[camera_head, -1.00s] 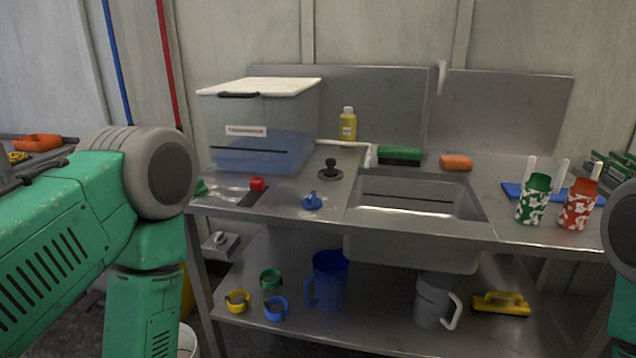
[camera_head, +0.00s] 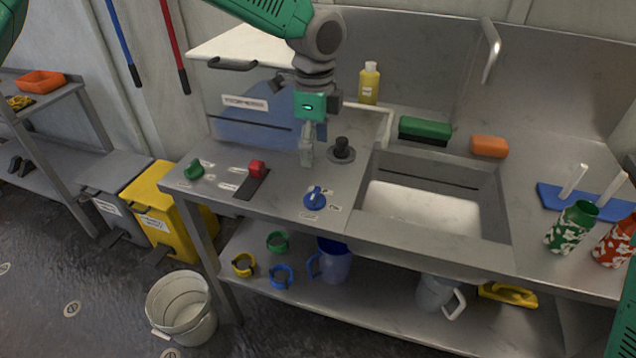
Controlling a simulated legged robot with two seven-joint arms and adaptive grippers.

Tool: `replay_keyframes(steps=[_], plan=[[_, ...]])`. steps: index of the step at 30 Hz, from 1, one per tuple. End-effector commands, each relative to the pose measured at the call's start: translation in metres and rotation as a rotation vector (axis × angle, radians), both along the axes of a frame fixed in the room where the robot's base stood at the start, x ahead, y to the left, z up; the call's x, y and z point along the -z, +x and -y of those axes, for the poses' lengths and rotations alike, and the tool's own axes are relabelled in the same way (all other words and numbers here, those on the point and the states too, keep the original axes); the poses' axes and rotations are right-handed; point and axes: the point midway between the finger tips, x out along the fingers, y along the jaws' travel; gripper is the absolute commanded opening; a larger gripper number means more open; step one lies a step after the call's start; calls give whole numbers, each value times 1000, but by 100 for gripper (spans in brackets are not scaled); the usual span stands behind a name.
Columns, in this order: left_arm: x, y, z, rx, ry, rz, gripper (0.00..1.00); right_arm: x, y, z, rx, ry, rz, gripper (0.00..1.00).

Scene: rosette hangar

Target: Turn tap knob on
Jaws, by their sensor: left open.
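The blue knob (camera_head: 315,198) sits on the steel counter, left of the sink (camera_head: 420,210), with small labels around it that I cannot read. A grey pipe (camera_head: 384,125) that looks like the tap reaches toward the sink from behind my left arm. My left gripper (camera_head: 307,155) points down over the counter, behind and slightly left of the blue knob. It is open, holds nothing and looks apart from the knob. Part of my right arm shows at the right edge; its gripper is out of view.
A green knob (camera_head: 194,169), a red switch (camera_head: 257,168) and a black upright knob or plug (camera_head: 341,149) stand near.

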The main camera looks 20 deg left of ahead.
Motion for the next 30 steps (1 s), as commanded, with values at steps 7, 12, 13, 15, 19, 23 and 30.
replay_keyframes(steps=[7,12,13,15,19,23,30], plan=[[58,2,-1,-2,0,-9,64,0,0,0,0,0,-1,40],[91,1,0,-3,0,-6,64,0,0,0,0,0,0,40],[95,1,-1,-3,1,-6,64,0,0,0,0,0,0,40],[105,0,0,-3,0,-5,64,-1,0,0,0,0,0,40],[117,1,-1,-2,1,-3,64,-1,0,0,0,0,0,40],[122,2,-1,-3,1,-2,64,-1,0,0,0,0,0,40],[122,1,0,-3,0,-2,64,-1,0,0,0,0,0,40]])
